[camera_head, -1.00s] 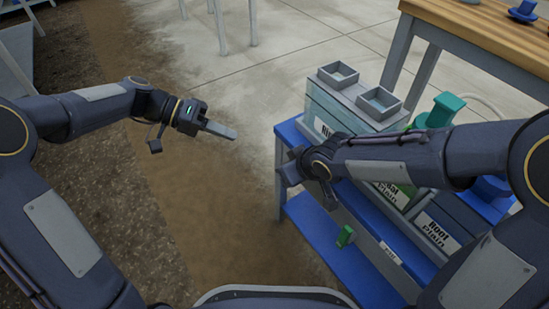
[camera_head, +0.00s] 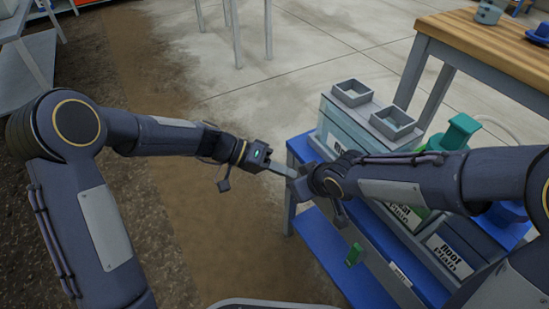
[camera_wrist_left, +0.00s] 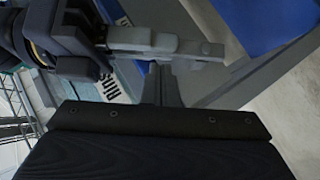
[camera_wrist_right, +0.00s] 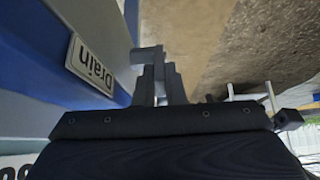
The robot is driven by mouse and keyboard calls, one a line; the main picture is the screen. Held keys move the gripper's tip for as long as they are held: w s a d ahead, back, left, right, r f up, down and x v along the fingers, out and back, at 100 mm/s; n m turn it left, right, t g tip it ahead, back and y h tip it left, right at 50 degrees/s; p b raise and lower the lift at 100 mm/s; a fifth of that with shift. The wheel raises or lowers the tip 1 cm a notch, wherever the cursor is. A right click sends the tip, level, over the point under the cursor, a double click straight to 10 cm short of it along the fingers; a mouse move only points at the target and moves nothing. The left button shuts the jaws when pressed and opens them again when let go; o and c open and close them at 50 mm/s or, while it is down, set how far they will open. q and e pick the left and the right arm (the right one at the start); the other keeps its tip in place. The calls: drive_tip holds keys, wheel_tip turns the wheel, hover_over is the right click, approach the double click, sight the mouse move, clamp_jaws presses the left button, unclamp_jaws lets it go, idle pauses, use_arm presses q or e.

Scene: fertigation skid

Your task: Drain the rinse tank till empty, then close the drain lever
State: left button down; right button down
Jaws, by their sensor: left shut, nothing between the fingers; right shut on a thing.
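My right gripper (camera_wrist_right: 163,82) is shut on this lever; in the head view the gripper (camera_head: 303,188) is at the skid's left end. My left gripper (camera_head: 288,171) is shut and empty, its tips close to the right gripper. In the left wrist view its fingers (camera_wrist_left: 162,85) point at my right gripper.
Two open grey boxes (camera_head: 352,93) sit on top of the tank. A green piece (camera_head: 354,254) is on the skid's front, above a blue lower shelf (camera_head: 318,240). A wooden table (camera_head: 490,45) stands at the back right. The floor left of the skid is clear.

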use_arm(q)
drive_tip(key=shift+s+d+f, duration=0.15)
drive_tip(key=shift+s+f, duration=0.05)
drive_tip(key=shift+s+d+f, duration=0.35)
drive_tip(key=shift+s, duration=0.3)
use_arm(e)
drive_tip(key=shift+a+r, duration=0.1)
drive_tip(key=c, duration=1.5)
unclamp_jaws()
drive_tip(key=shift+w, duration=0.1)
use_arm(q)
drive_tip(key=shift+w, duration=0.1)
